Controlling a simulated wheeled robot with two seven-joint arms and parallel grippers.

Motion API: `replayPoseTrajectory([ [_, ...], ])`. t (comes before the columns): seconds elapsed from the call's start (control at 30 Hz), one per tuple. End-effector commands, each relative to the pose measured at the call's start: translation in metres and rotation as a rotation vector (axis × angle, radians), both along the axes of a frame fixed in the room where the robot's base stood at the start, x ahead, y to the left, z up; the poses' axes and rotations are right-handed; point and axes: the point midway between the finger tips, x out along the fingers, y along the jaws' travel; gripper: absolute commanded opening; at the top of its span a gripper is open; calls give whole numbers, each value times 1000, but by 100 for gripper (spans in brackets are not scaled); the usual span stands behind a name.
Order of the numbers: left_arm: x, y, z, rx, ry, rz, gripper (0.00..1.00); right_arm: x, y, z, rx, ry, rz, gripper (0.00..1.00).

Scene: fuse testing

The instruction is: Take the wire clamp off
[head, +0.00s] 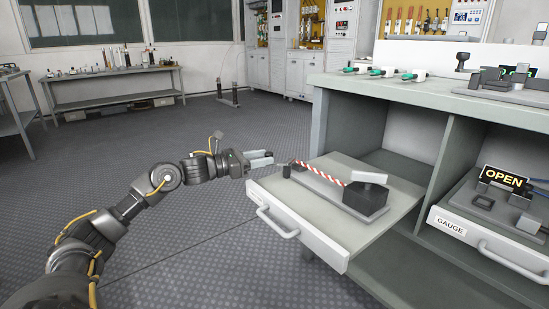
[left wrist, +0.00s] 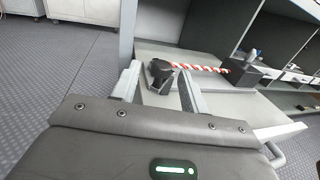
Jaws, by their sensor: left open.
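A grey fixture (head: 325,190) lies on the pulled-out drawer (head: 275,205). A red-and-white striped wire (head: 322,173) runs along it, from a small dark clamp-like piece (head: 287,171) at the left end to a pale block (head: 370,178) on a dark base. My left gripper (head: 266,158) is open and empty, just left of the dark piece. In the left wrist view the dark piece (left wrist: 160,74) shows between and beyond the two fingers; I see no contact. The striped wire (left wrist: 200,68) leads right from it. My right gripper is not in view.
The drawer sticks out from a cabinet with a pale counter (head: 400,92) holding green-tipped tools (head: 382,72). At right are a GAUGE drawer (head: 455,229) and an OPEN sign (head: 503,178). The floor at left is clear.

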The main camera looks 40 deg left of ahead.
Motion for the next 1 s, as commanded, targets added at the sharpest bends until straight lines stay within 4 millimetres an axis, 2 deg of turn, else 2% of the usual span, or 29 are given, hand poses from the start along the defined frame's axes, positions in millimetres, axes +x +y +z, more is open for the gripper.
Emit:
replayPoseTrajectory([
  [0.3,33,-19,-1,-1,0,0,44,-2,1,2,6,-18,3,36],
  [0.73,40,-23,0,1,1,-1,44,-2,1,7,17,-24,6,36],
  [0.77,40,-23,0,1,1,-1,43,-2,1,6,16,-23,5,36],
  [1.0,39,-23,0,1,1,-1,12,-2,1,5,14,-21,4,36],
])
